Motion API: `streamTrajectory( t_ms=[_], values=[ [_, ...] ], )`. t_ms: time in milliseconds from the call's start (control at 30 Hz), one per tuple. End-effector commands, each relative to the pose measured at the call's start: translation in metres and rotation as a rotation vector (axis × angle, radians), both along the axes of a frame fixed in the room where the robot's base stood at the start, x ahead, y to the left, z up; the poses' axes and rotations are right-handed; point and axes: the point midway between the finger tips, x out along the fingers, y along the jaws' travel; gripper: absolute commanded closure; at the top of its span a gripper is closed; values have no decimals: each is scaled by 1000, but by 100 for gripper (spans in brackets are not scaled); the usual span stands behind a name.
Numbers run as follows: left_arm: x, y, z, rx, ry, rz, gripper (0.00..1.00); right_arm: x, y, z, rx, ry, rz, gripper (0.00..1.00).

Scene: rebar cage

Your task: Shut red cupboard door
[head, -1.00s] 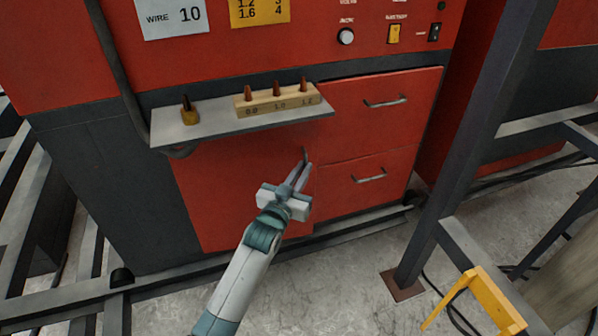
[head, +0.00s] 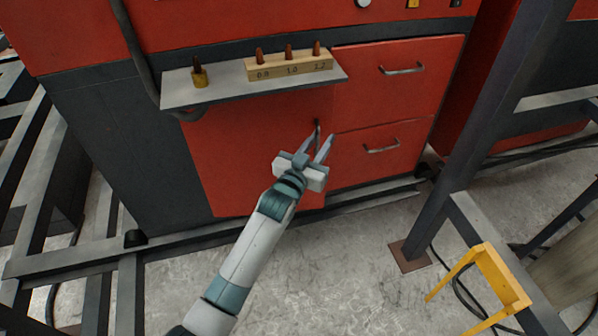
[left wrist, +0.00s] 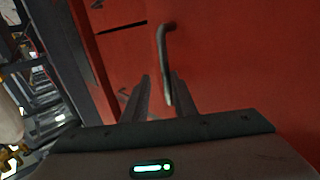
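The red cupboard door (head: 255,150) is the flat red panel below the shelf in the head view, left of two drawers. I cannot tell whether it is flush with the cabinet or slightly ajar. Its dark upright handle (head: 317,132) is near its right edge. The handle also shows in the left wrist view (left wrist: 163,50). My left gripper (head: 319,139) is open just in front of the handle. In the left wrist view the handle's lower end appears between the fingers (left wrist: 161,90), which are not closed on it. My right gripper is not in view.
A grey shelf (head: 222,88) juts out above the door, holding a wooden block (head: 288,66) with copper tips. Two red drawers (head: 395,80) have bar handles. A dark steel post (head: 487,130) and yellow frame (head: 490,285) stand at right. A low rail runs along the cabinet's foot.

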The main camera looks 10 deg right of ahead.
Motion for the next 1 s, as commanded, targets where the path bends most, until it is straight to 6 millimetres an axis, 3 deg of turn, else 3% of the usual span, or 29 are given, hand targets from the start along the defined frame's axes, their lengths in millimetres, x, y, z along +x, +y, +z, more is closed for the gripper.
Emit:
streamTrajectory(
  t_ms=[267, 800, 1000],
  values=[
    [-29, 23, -4, 2, 1, 4, 73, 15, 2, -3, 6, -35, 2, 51],
    [-111, 77, -3, 2, 1, 1, 73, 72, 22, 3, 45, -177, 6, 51],
    [-130, 89, -2, 1, 1, 0, 73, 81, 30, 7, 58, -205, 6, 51]
  ],
)
